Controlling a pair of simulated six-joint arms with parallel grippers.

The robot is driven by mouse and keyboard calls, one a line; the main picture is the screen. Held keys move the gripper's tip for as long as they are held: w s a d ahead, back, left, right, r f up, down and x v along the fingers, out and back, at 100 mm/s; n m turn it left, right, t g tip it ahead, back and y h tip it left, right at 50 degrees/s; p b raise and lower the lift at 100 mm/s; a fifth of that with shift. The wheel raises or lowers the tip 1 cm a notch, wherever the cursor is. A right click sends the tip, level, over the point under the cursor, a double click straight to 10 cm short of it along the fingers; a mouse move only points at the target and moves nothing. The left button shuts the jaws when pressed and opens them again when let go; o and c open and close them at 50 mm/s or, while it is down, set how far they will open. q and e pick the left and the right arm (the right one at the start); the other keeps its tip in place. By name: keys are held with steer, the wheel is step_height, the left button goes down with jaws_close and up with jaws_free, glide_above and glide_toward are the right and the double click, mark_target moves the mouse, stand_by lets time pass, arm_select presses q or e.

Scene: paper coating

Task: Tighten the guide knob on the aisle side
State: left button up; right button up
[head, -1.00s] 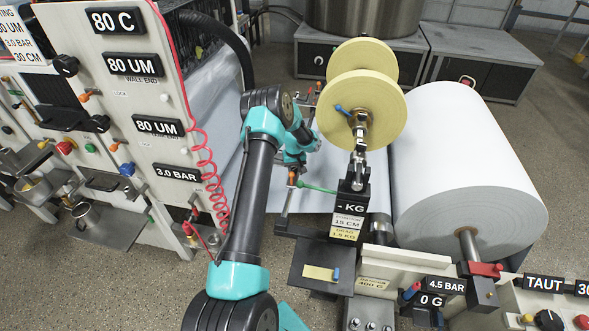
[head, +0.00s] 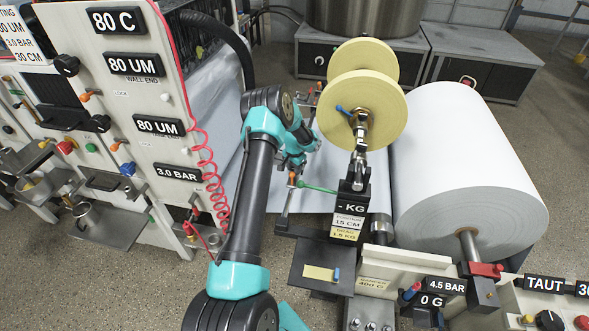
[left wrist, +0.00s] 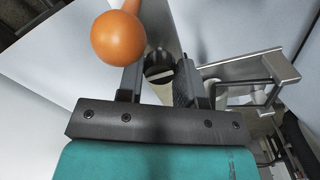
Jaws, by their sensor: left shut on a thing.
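My left gripper (head: 306,116) reaches down among the guide hardware left of the yellow tape reels, and my own arm partly covers it. In the left wrist view my left gripper (left wrist: 160,78) has its two fingers on either side of a small dark round part, which I take to be the guide knob (left wrist: 158,70). Most of this knob is hidden by the fingers. An orange ball (left wrist: 118,38) on a stem stands close in front of the left finger. My right gripper is not in view.
Yellow tape reels (head: 376,105) stand right of my gripper, above a black post with labels (head: 349,208). A green lever (head: 318,188) sticks out just below. A large white paper roll (head: 450,140) fills the right. The control panel (head: 135,100) with a red coiled hose is at left.

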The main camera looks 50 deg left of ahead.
arm_select(q)
steer(key=shift+m, duration=0.8)
steer(key=o, duration=0.9)
step_height(320, 180, up, 18)
steer(key=shift+f, duration=0.25)
steer(key=shift+f, duration=0.1)
